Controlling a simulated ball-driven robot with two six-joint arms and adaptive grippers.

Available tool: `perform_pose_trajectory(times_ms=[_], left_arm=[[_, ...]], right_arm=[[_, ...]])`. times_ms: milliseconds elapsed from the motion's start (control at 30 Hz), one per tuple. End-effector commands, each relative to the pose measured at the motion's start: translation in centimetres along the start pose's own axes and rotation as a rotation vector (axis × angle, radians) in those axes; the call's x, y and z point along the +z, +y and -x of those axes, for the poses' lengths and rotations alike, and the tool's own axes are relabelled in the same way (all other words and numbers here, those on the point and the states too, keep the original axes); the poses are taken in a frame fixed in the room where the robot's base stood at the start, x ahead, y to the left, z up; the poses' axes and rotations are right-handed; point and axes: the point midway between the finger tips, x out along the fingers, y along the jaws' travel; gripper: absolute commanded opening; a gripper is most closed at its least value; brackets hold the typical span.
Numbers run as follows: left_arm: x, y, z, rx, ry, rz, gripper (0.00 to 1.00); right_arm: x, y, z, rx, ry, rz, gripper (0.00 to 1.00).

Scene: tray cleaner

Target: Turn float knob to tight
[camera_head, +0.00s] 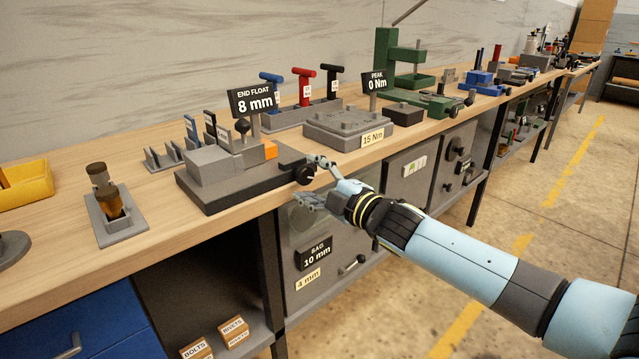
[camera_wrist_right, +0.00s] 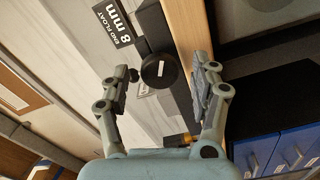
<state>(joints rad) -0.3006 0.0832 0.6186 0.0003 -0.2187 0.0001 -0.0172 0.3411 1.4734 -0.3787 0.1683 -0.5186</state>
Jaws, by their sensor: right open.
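The float knob (camera_head: 304,174) is a round black knob at the front right end of the dark end float fixture (camera_head: 235,185). In the right wrist view the knob (camera_wrist_right: 158,72) shows its face with a short white mark, between the two fingers. My right gripper (camera_head: 310,182) is open at the knob, one finger on each side; in the wrist view its fingers (camera_wrist_right: 163,72) stand apart with gaps to the knob. The end float sign (camera_head: 253,100) reads 8 mm and also shows in the wrist view (camera_wrist_right: 111,22). My left gripper is not in view.
A grey block fixture (camera_head: 345,128) labelled 15 Nm, with a peak sign (camera_head: 375,81) reading 0 Nm, stands right of the float fixture. Below the bench edge is a panel with a sag sign (camera_head: 316,253) reading 10 mm. A brown-topped holder (camera_head: 120,227) stands left.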

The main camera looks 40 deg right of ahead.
Motion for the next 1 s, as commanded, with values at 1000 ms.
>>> perform_pose_trajectory(times_ms=[1000], left_arm=[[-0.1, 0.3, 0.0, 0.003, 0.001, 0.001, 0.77]], right_arm=[[0.0, -0.1, 12.0, -0.001, -0.001, 0.0, 0.63]])
